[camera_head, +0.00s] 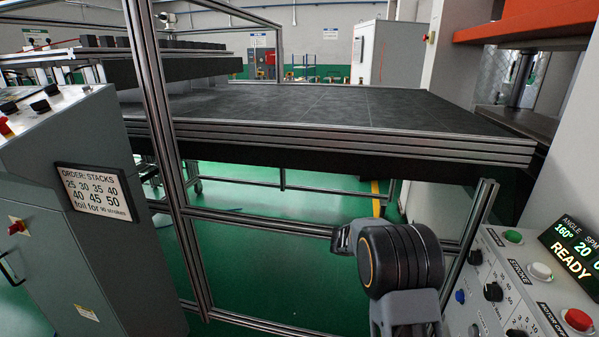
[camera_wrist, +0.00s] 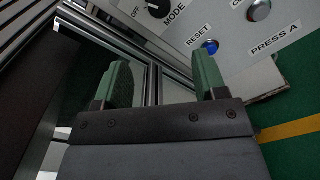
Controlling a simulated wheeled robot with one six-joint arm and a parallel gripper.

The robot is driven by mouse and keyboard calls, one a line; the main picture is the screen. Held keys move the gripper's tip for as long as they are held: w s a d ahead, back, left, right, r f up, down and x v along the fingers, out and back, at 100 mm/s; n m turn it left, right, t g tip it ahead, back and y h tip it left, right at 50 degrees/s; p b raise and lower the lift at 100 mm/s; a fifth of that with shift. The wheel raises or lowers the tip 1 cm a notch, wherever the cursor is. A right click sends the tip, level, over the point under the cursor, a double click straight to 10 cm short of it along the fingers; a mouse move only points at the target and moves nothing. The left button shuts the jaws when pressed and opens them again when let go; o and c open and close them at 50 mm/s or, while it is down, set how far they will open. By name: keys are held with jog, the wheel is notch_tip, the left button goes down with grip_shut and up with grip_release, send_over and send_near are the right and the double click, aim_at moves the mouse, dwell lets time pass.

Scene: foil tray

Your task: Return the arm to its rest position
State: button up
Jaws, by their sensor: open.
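My gripper (camera_wrist: 163,80) shows in the wrist view with its two green-padded fingers spread apart and nothing between them. Beyond the fingers are metal frame rails and the lower part of a control panel (camera_wrist: 235,45) with a MODE knob, a blue RESET button and a PRESS A label. In the head view my arm is folded low at the bottom, right of centre, in front of the table frame and left of the same control panel (camera_head: 485,245). The gripper's fingers cannot be made out in the head view.
A dark-topped table (camera_head: 330,105) with metal rails spans the middle; its visible top is mostly bare. A grey cabinet (camera_head: 70,230) with an order sign (camera_head: 97,194) stands left. A READY display (camera_head: 572,250) is at right. Green floor shows below.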

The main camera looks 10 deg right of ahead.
jog(key=s+a+f+m+t+y+p, duration=0.2)
jog(key=s+a+f+y+p, duration=0.1)
jog(key=s+a+f+y, duration=0.45)
jog(key=s+a+r+m+t+y+p, duration=0.1)
jog(key=s+a+r+t+y+p, duration=0.3)
jog(key=a+r, duration=0.3)
jog(key=s+a+r+m+t+y+p, duration=0.2)
jog(key=s+a+r+t+y+p, duration=0.1)
jog(key=a+r, duration=0.4)
notch_tip(320, 180, up, 3)
jog(key=shift+s+a+r+t+y+p, duration=0.2)
jog(key=shift+s+t+y+p, duration=0.25)
jog(key=shift+s+y, duration=0.55)
jog(key=shift+w+f, duration=0.1)
jog(key=shift+w, duration=0.1)
jog(key=shift+c, duration=0.4)
